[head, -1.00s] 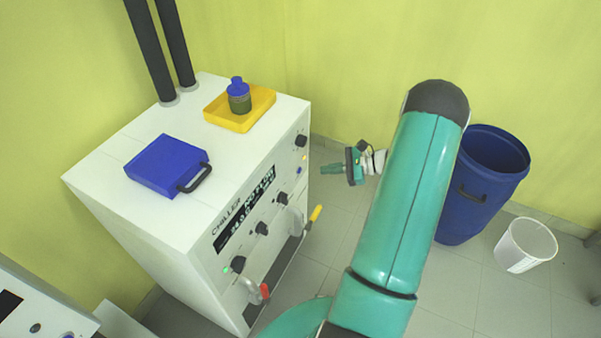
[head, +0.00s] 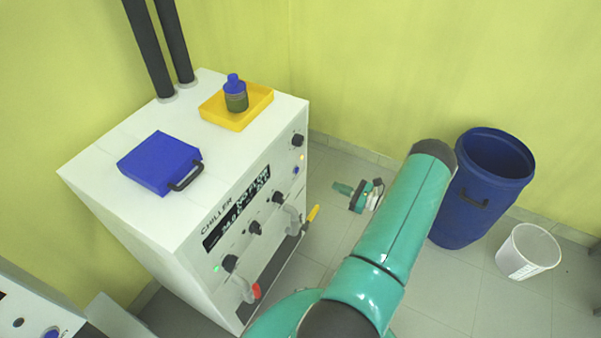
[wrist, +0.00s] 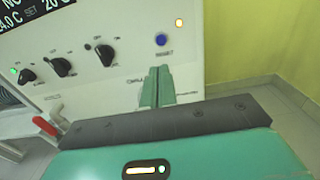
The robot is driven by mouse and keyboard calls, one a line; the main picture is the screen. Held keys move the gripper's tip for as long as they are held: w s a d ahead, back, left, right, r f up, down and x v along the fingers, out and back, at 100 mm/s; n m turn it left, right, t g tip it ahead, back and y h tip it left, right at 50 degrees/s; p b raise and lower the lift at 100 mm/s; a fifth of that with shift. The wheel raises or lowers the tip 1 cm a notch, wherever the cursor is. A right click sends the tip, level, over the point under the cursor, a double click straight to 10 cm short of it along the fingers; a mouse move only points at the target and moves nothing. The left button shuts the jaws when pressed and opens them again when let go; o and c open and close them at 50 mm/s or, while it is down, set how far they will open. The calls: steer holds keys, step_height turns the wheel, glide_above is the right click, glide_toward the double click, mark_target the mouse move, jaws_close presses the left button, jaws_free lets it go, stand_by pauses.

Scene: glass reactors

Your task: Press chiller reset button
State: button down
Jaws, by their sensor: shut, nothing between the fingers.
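The chiller (head: 150,215) is a white cabinet with a black display and several black knobs on its front panel. The reset button is a small round blue button near the panel's right end, in the head view (head: 296,170) and in the wrist view (wrist: 161,40). An amber light sits just above it. My gripper (head: 337,187) is shut and empty, off to the right of the panel. In the wrist view the shut green fingertips (wrist: 156,72) appear just below the button, apart from it in the picture. The exact distance to the panel cannot be told.
A blue case (head: 155,160) and a yellow tray (head: 232,118) with a blue-capped bottle (head: 236,95) stand on the chiller. Red and yellow valve handles stick out low on its front. A blue barrel (head: 480,190) and white bucket (head: 528,250) stand at right.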

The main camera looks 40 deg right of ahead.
mark_target(298, 170)
steer(key=shift+d+f, duration=0.1)
steer(key=shift+f, duration=0.05)
steer(key=shift+s, duration=0.1)
steer(key=x, duration=1.3)
steer(key=shift+w, duration=0.5)
